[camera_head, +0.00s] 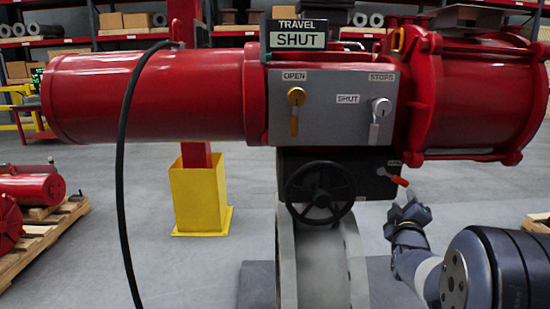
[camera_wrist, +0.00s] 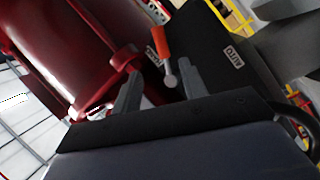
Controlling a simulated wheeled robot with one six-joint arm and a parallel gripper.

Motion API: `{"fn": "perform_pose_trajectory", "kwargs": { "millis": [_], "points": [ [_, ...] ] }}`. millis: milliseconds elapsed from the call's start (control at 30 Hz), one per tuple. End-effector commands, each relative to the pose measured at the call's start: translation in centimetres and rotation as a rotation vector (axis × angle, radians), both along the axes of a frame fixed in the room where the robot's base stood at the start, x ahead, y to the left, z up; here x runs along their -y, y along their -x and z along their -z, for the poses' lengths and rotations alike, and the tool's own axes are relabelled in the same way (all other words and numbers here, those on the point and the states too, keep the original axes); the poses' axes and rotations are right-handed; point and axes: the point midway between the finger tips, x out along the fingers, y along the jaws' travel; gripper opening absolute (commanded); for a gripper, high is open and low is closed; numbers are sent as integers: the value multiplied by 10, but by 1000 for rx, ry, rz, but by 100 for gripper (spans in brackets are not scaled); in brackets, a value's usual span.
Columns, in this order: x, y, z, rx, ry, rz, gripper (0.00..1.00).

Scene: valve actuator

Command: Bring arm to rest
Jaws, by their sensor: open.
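My gripper (camera_head: 411,205) is at the lower right of the valve actuator in the head view, just below an orange-handled lever (camera_head: 399,181). In the wrist view my gripper (camera_wrist: 160,88) has its two fingers apart with nothing held between them. The orange lever (camera_wrist: 161,42) shows beyond the fingertips, with its round pivot end between them in the picture; I cannot tell whether they touch. My dark arm (camera_head: 480,270) fills the lower right of the head view.
The red actuator (camera_head: 150,95) spans the view above, with a grey panel (camera_head: 340,120) of levers and a "SHUT" travel sign (camera_head: 297,40). A black handwheel (camera_head: 320,192) is left of my gripper. A black hose (camera_head: 121,170) hangs left. Open floor lies right of the valve.

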Motion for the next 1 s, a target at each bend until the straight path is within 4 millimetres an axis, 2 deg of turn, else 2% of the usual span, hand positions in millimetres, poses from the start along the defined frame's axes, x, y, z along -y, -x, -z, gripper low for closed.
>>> {"fn": "perform_pose_trajectory", "kwargs": {
  "millis": [100,567,1000],
  "points": [
    [7,-22,-3,-3,-1,0,41],
    [30,-90,-10,-3,-1,1,41],
    [24,-91,-5,-9,-138,-1,41]
  ]
}}
